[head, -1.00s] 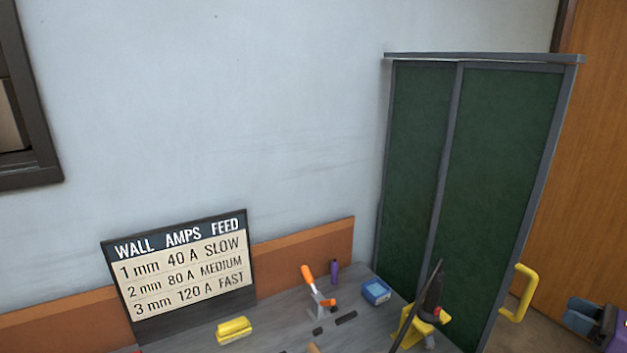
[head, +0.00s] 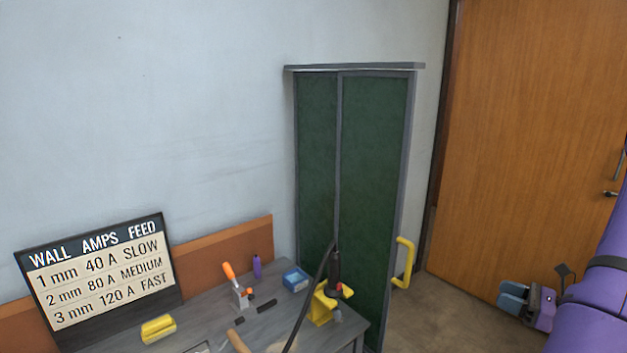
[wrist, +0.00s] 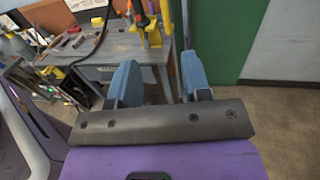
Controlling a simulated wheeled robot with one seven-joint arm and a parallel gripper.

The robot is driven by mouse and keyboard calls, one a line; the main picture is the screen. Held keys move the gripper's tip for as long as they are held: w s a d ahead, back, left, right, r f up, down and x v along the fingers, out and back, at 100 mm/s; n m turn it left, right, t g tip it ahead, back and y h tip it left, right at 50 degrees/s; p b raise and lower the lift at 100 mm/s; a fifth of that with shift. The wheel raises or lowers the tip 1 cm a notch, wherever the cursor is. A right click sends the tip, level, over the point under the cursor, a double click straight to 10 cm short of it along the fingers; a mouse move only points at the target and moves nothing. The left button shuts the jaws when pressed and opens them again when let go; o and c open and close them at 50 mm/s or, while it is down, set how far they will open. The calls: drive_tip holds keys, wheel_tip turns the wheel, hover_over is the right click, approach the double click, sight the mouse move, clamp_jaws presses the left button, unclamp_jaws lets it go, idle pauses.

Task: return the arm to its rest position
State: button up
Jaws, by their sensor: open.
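My gripper (head: 527,301) shows at the lower right of the head view, beside my purple arm, well to the right of the workbench (head: 211,322). In the wrist view my gripper (wrist: 160,82) has its two blue fingers spread apart with nothing between them. The floor and the bench's side show beyond the fingers. The gripper is open and empty, clear of the bench and of the green screen.
A green folding screen (head: 374,160) with a yellow handle (head: 404,262) stands behind the bench's right end. A wooden door (head: 530,140) is at right.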

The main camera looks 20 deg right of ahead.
drive_tip(key=w+a+r+n+g, duration=0.2)
drive_tip(key=a+r+n+g, duration=0.55)
drive_tip(key=a, duration=0.25)
drive_tip(key=w+a+r+n+g, duration=0.2)
drive_tip(key=a+r+n+g, duration=0.4)
drive_tip(key=a+r+n, duration=0.4)
drive_tip(key=s+a+r+n+t+h, duration=0.3)
drive_tip(key=s+a+r+n+h, duration=0.6)
drive_tip(key=a+r+n, duration=0.3)
drive_tip(key=shift+s+a+t+h, duration=0.2)
drive_tip(key=shift+s+t+h, duration=0.15)
drive_tip(key=shift+s, duration=0.1)
